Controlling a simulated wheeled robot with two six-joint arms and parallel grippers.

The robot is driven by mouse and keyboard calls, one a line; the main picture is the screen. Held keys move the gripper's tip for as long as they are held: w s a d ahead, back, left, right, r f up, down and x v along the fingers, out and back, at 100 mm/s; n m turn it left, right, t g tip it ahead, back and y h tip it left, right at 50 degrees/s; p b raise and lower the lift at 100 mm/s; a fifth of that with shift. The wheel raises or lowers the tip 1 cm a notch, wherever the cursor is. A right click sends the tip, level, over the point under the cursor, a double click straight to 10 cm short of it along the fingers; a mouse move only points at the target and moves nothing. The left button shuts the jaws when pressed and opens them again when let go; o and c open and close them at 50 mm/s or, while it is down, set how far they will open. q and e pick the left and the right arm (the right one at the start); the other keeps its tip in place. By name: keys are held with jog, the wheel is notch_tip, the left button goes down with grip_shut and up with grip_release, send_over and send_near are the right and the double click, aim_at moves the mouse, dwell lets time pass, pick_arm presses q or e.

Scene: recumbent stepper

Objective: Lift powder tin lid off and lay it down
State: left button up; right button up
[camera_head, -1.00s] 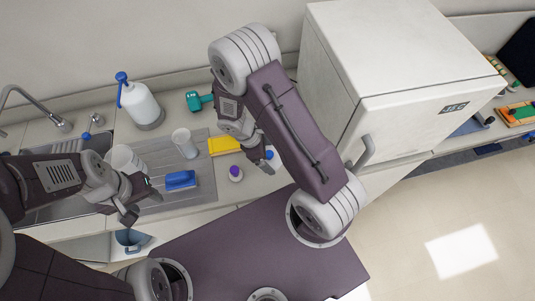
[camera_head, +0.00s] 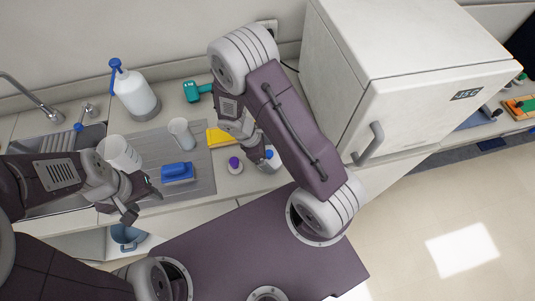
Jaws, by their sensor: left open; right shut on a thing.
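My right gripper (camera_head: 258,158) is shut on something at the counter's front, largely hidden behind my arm. A pale round body with a blue part (camera_head: 272,165) shows beside its fingers; I cannot tell whether this is the powder tin or which part is held. A small white container with a purple cap (camera_head: 235,165) stands just left of it. My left gripper (camera_head: 140,197) is open and empty, near the front edge of the drainboard, left of the blue brush-like block (camera_head: 178,173). No separate lid is plainly visible.
A white canister (camera_head: 119,152), a pale cup (camera_head: 182,134), a yellow cloth (camera_head: 219,137), a teal tool (camera_head: 197,91) and a blue-topped jug (camera_head: 134,92) stand around the drainboard (camera_head: 200,183). The sink is at left. A white fridge-like box (camera_head: 400,80) blocks the right.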

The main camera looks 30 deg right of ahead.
jog(key=shift+a, duration=0.15)
jog(key=shift+f+b, duration=0.85)
jog(key=shift+f, duration=0.15)
dwell(0.4)
jog(key=o, duration=1.8)
jog(key=v, duration=0.9)
jog(key=shift+w, duration=0.1)
